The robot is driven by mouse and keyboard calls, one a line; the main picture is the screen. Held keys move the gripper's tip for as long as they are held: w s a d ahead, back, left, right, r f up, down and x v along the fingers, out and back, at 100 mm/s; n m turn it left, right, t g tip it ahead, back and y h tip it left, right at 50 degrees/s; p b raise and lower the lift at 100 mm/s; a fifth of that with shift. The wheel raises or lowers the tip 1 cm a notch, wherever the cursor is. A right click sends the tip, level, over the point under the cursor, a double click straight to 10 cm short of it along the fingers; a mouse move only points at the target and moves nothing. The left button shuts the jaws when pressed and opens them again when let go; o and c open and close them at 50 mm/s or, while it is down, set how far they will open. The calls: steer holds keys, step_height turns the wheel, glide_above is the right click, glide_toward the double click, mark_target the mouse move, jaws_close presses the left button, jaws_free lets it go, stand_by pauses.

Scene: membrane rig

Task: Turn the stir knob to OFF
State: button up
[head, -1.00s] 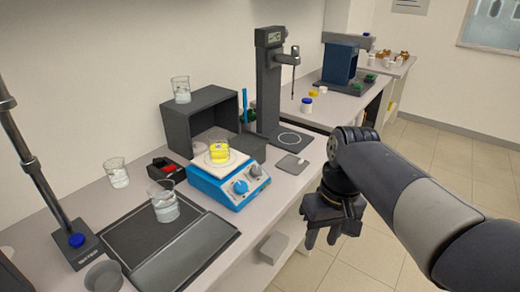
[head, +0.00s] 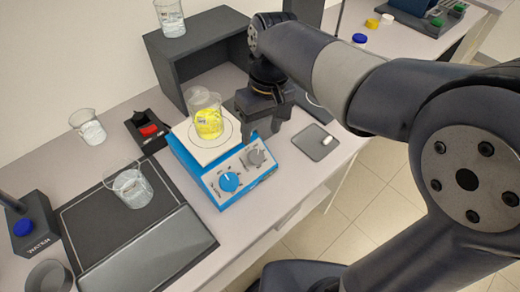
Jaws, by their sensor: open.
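A blue stirring hotplate (head: 206,186) with a white top stands on the bench. Its sloped front has two knobs, a blue knob (head: 229,182) on the left and a grey knob (head: 256,157) on the right. The labels are too small to read, so I cannot tell which is for stirring or where they point. A beaker of yellow liquid (head: 208,122) stands on the white top. My gripper (head: 264,130) is open and empty, fingers pointing down, just behind and above the grey knob. I cannot tell whether it touches the hotplate.
A dark open box (head: 205,40) with a beaker (head: 170,17) on top stands behind. A black-and-red holder (head: 148,129) and two beakers (head: 88,127) (head: 131,188) are left.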

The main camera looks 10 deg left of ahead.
mark_target(257, 156)
steer(key=f, duration=0.5)
steer(key=a+f, duration=0.1)
steer(key=f, duration=0.2)
steer(key=shift+s+f, duration=0.35)
steer(key=shift+c, duration=0.4)
steer(key=c, duration=0.9)
